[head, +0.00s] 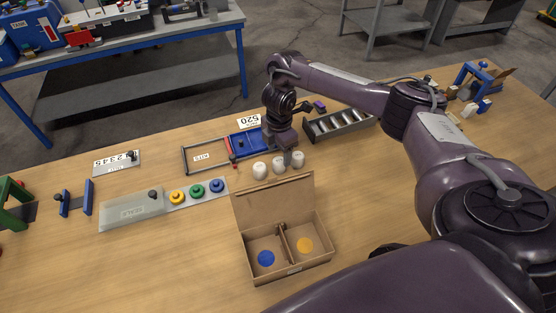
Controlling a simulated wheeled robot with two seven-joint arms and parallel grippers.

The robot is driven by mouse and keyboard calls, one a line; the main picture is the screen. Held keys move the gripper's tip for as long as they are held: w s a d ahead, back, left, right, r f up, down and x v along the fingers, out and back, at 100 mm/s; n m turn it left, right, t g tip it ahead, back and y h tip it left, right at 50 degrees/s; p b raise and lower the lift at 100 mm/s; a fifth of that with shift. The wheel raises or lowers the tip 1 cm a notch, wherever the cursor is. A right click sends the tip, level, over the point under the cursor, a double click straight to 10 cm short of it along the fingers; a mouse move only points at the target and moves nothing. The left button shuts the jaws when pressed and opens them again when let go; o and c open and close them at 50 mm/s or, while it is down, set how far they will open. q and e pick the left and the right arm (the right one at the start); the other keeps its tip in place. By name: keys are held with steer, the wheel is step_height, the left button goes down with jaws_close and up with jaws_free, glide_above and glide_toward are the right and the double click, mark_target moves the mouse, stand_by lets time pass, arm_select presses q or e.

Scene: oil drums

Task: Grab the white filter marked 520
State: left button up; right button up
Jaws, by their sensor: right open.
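Three white filters stand in a short row on the wooden table, behind the open cardboard box: a left one (260,171), a middle one (279,166) and a right one (298,160). No marking is readable on them at this size. A card reading 520 (249,121) stands behind them, next to a blue piece. My right gripper (288,157) points down at the middle and right filters, very close to them. It is open; I cannot tell whether it touches either filter. My left gripper is out of view.
The cardboard box (262,284) has two compartments, with a blue and a yellow disc. A grey slotted tray (338,131) is right of the gripper. A metal frame (203,157) and a strip with coloured knobs (197,191) lie left. The table's front left is clear.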

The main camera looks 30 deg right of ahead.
mark_target(279, 160)
step_height(279, 160, down, 5)
steer(key=shift+r+b, duration=0.1)
steer(key=shift+b, duration=0.75)
steer(key=c, duration=0.6)
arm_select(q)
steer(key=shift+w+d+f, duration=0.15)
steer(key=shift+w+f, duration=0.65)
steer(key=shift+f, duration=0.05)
arm_select(e)
steer(key=c, duration=0.5)
